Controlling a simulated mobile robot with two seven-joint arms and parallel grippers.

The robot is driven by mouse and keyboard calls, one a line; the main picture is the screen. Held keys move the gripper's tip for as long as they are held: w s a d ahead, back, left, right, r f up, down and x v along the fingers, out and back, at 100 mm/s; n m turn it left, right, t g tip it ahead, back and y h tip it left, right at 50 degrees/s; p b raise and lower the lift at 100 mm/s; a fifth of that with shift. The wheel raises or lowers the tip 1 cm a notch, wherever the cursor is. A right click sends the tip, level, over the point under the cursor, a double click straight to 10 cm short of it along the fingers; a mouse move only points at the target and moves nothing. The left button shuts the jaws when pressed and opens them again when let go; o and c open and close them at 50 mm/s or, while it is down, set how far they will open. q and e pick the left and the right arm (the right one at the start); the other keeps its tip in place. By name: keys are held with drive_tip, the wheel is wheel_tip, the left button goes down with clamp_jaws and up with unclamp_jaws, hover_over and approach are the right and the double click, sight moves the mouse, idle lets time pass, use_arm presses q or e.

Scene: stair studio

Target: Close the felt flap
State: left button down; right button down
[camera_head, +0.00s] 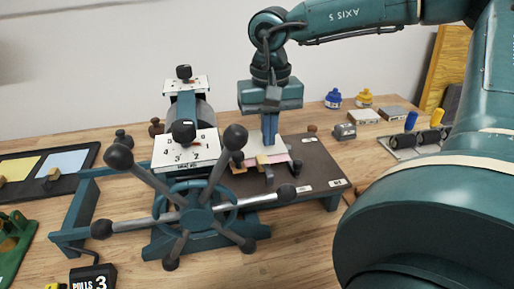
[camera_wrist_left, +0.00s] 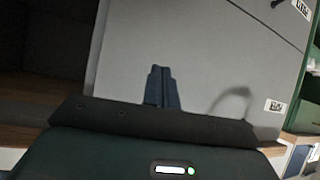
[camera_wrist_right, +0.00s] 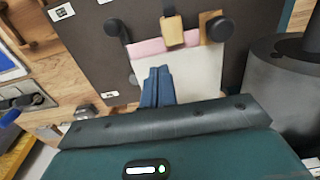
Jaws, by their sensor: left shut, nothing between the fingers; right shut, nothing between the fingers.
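A pale, cream-white sheet that looks like the felt flap (camera_head: 262,150) lies on the dark press bed (camera_head: 312,165), beside the press roller. A pink strip shows along its edge. In the right wrist view the pale sheet (camera_wrist_right: 197,75) fills the middle, with the pink strip (camera_wrist_right: 149,47) at its far edge. My right gripper (camera_head: 269,141) points down at the sheet, shut and empty; I cannot tell whether its tips touch it. My left gripper (camera_wrist_left: 159,70) is shut and empty in the left wrist view, in front of a grey panel (camera_wrist_left: 205,60). It is out of the head view.
The press's spoked handwheel (camera_head: 197,217), with dark knobs, stands in front of the bed. A numbered white plate (camera_head: 187,151) sits left of the sheet. Ink bottles (camera_head: 333,98) and small blocks stand at the back right. A dark tray (camera_head: 35,178) lies at left.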

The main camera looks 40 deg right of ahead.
drive_tip(key=shift+w+r+p, duration=0.1)
drive_tip(key=shift+r+p, duration=1.3)
drive_tip(key=shift+r, duration=1)
